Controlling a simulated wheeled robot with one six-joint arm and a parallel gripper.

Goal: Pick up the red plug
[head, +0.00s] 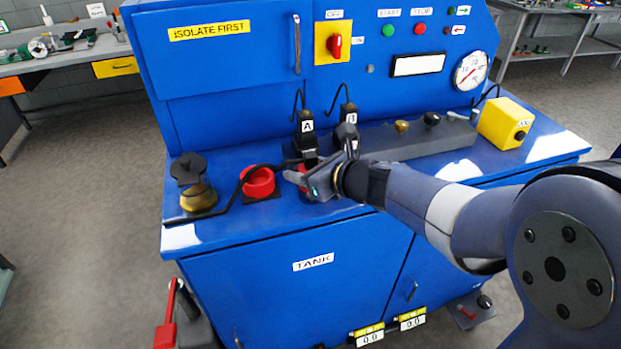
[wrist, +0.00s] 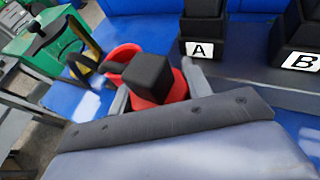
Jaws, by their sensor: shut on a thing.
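The red plug (wrist: 178,88) is a red round piece with a black block-shaped part on top, seen in the wrist view. My gripper (wrist: 154,90) is shut on it, with one grey finger on each side. In the head view my gripper (head: 300,182) is low over the front of the blue bench, and only a little red of the plug (head: 303,171) shows past the fingers. The plug's underside is hidden, so I cannot tell whether it touches the bench.
A red ring-shaped cup (head: 257,182) stands just left of my gripper, with a brass valve (head: 197,195) further left. Black connectors A (head: 307,128) and B (head: 350,118) stand behind. A yellow box (head: 506,122) is at the right. A dark cable crosses the bench front.

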